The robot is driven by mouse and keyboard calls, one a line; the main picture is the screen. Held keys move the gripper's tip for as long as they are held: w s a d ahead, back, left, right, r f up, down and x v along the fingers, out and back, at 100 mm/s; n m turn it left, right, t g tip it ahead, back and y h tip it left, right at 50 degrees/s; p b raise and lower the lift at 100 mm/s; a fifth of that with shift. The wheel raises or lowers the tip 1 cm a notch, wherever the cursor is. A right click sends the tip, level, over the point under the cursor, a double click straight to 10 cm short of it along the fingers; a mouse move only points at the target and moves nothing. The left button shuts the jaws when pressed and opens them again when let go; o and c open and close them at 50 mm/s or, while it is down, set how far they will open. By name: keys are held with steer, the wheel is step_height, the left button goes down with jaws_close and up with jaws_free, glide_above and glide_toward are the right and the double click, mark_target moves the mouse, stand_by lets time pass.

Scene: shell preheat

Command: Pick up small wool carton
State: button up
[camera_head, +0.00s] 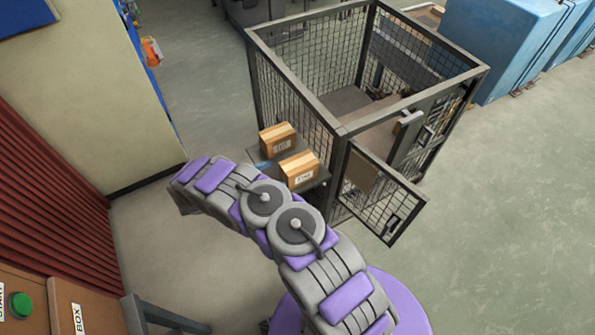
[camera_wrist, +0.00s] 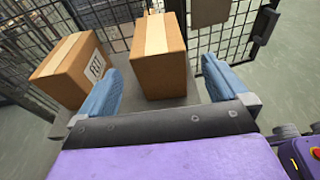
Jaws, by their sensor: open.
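Two small brown cartons stand side by side on a grey shelf (camera_head: 320,181) at the cage. The nearer carton (camera_head: 299,170) has a label too small to read surely in the head view. The farther carton (camera_head: 278,139) has a label that looks like FELT. In the wrist view, the FELT carton (camera_wrist: 68,72) is at left, outside my fingers. The other carton (camera_wrist: 160,62), with a pale tape strip and no label visible there, stands between my fingers. My gripper (camera_wrist: 161,68) is open, one blue finger on each side of it. I cannot tell whether they touch it.
A wire-mesh cage (camera_head: 300,75) stands behind the shelf, with its mesh door (camera_head: 385,195) swung out at right. Blue cabinets (camera_head: 505,45) are at the back right. A green button (camera_head: 20,305) is at lower left. Open floor (camera_head: 490,220) lies at right.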

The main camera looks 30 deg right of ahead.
mark_target(283, 171)
steer(key=d, duration=0.4)
steer(key=shift+w+d+f, duration=0.1)
steer(key=shift+d+f, duration=0.2)
steer(key=shift+f, duration=0.1)
steer(key=shift+w+d+f+b, duration=0.15)
steer(key=shift+d+b, duration=0.3)
steer(key=shift+d, duration=0.9)
steer(key=shift+w+d+f+b, duration=0.1)
steer(key=shift+d+b, duration=0.3)
steer(key=shift+d, duration=0.9)
steer(key=shift+r, duration=0.1)
steer(key=c, duration=1.1)
